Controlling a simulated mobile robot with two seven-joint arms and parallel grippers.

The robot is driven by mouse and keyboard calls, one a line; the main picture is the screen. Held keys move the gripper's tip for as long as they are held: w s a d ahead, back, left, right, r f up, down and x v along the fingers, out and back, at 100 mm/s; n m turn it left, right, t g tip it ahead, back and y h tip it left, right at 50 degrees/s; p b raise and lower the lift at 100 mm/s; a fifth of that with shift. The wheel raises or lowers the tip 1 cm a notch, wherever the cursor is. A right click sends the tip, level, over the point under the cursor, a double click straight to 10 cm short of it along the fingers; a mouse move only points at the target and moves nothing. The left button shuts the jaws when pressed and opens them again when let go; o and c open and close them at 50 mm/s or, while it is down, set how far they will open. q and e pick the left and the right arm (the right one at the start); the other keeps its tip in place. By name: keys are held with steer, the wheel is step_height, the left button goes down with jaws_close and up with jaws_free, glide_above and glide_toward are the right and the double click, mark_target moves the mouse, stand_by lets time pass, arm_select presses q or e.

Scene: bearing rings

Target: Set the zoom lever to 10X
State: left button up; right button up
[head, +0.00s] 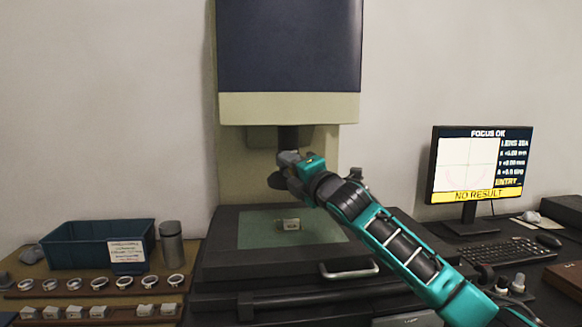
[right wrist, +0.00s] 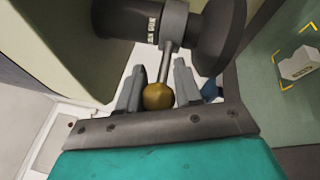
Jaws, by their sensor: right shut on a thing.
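The zoom lever (right wrist: 165,62) is a short grey rod with a brass ball knob (right wrist: 158,96), standing out from a collar on the dark lens barrel (right wrist: 120,18). In the head view the barrel (head: 289,138) hangs under the measuring machine's head. My right gripper (right wrist: 160,82) is shut on the lever, with one finger on each side of the rod and knob. In the head view the right gripper (head: 286,160) is at the barrel and hides the lever. The monitor (head: 479,165) shows FOCUS OK, NO RESULT and a lens line that seems to read 20X. My left gripper is not in view.
Below the lens, a small pale block (head: 288,225) lies on the green glass stage (head: 255,238). A blue bin (head: 85,245), a grey canister (head: 171,243) and several rings and blocks are at left. A keyboard (head: 497,251) is at right.

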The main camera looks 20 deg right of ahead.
steer(key=shift+r, duration=0.2)
jaws_close()
